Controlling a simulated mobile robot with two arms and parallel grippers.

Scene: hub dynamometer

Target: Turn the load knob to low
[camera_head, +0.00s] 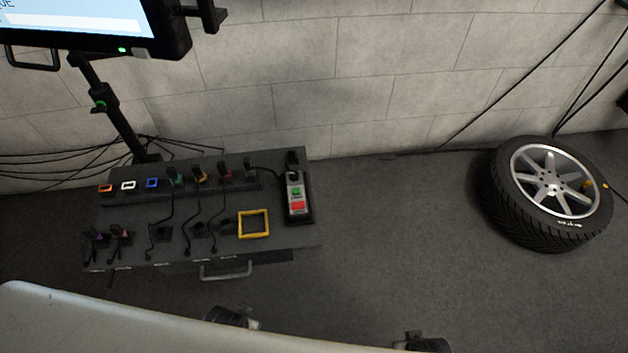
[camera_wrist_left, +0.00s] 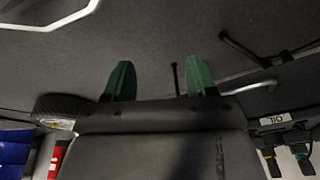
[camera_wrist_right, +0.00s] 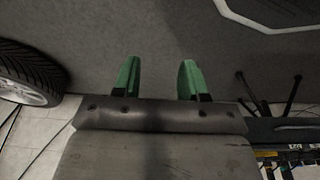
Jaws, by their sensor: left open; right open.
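No knob labelled for load can be made out in these frames. A grey control box (camera_head: 296,190) with a green and a red button lies at the right end of the black cart top (camera_head: 283,238); a small dark part sits at its upper end, too small to identify. My left gripper (camera_wrist_left: 157,68) is open and empty in the left wrist view. My right gripper (camera_wrist_right: 158,66) is open and empty in the right wrist view. Both are over dark floor, and neither touches anything.
A monitor (camera_head: 85,22) stands on a black post (camera_head: 118,120) behind the cart. Several cabled connectors and a yellow square frame (camera_head: 253,223) lie on the cart. A wheel (camera_head: 550,190) is at the right. The floor (camera_head: 400,240) between cart and wheel is clear.

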